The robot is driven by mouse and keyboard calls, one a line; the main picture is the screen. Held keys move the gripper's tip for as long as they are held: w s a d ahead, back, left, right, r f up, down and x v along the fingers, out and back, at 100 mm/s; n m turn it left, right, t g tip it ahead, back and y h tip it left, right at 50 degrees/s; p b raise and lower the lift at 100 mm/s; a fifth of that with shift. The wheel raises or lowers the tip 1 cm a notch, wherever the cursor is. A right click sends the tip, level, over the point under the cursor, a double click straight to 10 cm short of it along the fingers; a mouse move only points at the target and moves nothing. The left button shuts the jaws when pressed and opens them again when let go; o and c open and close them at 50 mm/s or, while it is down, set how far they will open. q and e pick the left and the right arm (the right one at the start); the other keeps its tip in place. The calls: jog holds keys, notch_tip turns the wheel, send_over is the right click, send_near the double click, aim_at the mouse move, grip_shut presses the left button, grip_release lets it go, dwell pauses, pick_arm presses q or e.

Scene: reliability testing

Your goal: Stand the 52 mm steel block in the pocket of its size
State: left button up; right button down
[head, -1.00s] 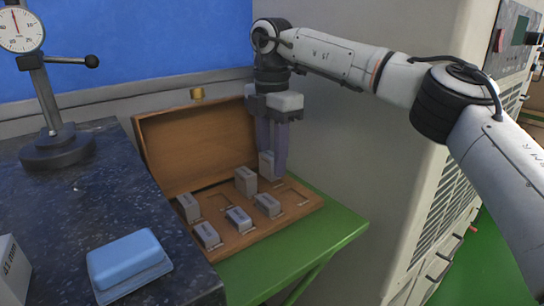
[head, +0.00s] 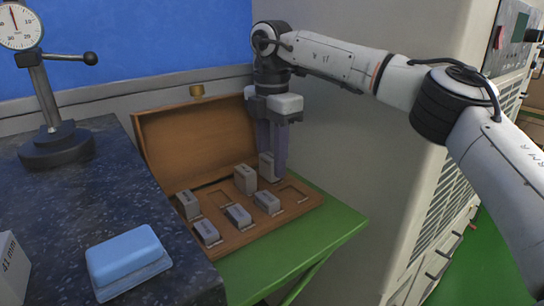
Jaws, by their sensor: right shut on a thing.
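A wooden case (head: 232,243) with its lid (head: 190,150) open holds several grey steel blocks in pockets. My right gripper (head: 276,172) points down over the case's back right part and is shut on an upright steel block (head: 266,167). The block's lower end is at the level of the back row; I cannot tell whether it is seated in a pocket. A tall block (head: 245,181) stands just left of it. An empty pocket (head: 292,196) shows at the right and another (head: 211,197) at the back left. Size marks are too small to read. My left gripper is not in view.
The case sits on a green table (head: 335,232) with free room at its front right. A dark granite slab (head: 110,195) at the left carries a dial gauge stand (head: 55,147), a blue-lidded box (head: 126,260) and a box marked 41 mm (head: 12,270). A grey cabinet (head: 350,165) stands close at the right.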

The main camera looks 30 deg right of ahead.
aim_at(272, 155)
jog(key=shift+f, duration=0.15)
jog(key=c, duration=1.1)
grip_release()
notch_tip(272, 155, up, 10)
jog(key=shift+r+p, duration=0.2)
jog(key=shift+p, duration=0.55)
